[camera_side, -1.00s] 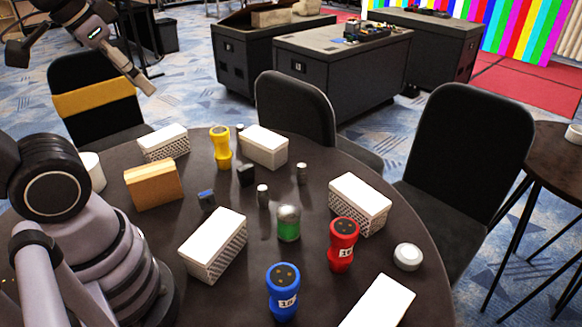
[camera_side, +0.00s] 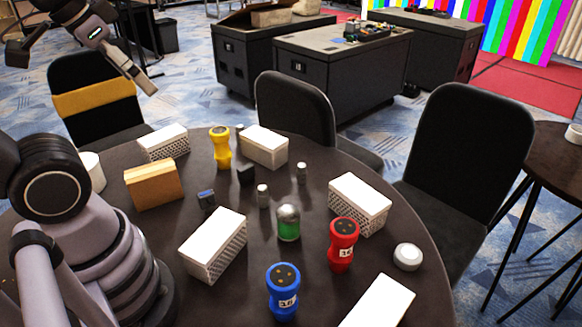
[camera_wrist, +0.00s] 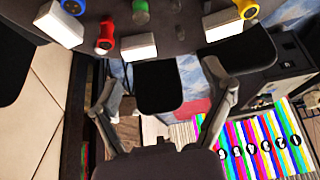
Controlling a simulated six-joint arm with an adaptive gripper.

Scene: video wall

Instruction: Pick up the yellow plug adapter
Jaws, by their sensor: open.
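The yellow plug adapter (camera_side: 221,147) stands upright near the back of the dark round table, just left of a white box. In the wrist view the yellow adapter (camera_wrist: 246,8) shows at the top edge, partly cut off. My gripper (camera_wrist: 163,88) is open and empty in the wrist view, its two fingers spread wide. In the side view part of the gripper shows at the top left, raised well above the table and apart from the adapter.
White boxes (camera_side: 264,146), a tan block (camera_side: 153,184), a red adapter (camera_side: 342,243), a blue adapter (camera_side: 282,291) and a green-and-grey item (camera_side: 288,223) stand on the table (camera_side: 330,292). Small dark and grey items sit close in front of the yellow adapter. Black chairs (camera_side: 297,112) surround the table.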

